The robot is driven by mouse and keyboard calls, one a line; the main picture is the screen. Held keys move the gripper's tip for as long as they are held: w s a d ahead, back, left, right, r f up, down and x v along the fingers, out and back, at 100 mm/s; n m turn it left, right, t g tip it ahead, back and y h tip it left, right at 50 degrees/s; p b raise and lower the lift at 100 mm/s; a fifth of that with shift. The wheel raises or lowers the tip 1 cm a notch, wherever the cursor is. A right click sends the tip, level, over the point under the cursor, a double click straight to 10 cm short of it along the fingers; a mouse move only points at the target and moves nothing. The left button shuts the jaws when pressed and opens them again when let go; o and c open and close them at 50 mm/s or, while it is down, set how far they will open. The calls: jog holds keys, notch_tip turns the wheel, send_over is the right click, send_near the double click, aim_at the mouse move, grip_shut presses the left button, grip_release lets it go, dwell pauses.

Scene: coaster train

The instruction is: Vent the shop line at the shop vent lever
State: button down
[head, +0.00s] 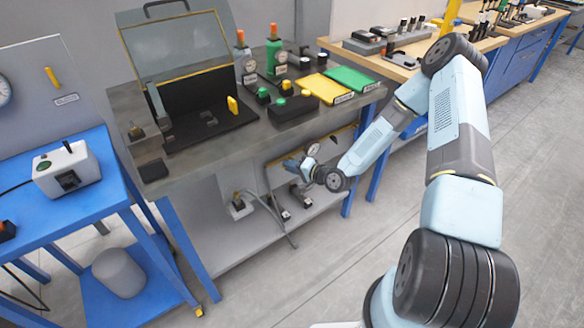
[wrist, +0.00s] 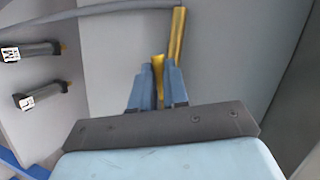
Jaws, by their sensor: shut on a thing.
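My gripper (wrist: 160,85) is shut on a yellow lever (wrist: 157,65), which shows between its two blue fingers in the wrist view. I take this to be the shop vent lever, though no label on it is readable. A brass-coloured bar or pipe (wrist: 178,35) stands just behind and to the right of the fingertips. In the head view my gripper (head: 294,164) is low, under the grey bench top and above the lower shelf, near a small round gauge (head: 313,150). The lever cannot be made out there.
The grey bench (head: 170,185) carries a case with a raised clear lid (head: 180,48), button boxes and yellow and green trays. A hose (head: 275,215) hangs by the lower shelf (head: 225,255). Two dark fittings (wrist: 38,95) sit left in the wrist view. The floor at right is clear.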

jog(key=shift+d+r+m+y, duration=0.1)
jog(key=shift+r+m+y, duration=0.1)
jog(key=shift+m+y, duration=0.8)
jog(key=shift+m+h, duration=0.3)
jog(key=c, duration=1.1)
grip_release()
jog(key=shift+r, duration=0.1)
jog(key=v, duration=1.3)
jog(key=shift+s+d, duration=0.15)
jog(key=shift+d, duration=0.2)
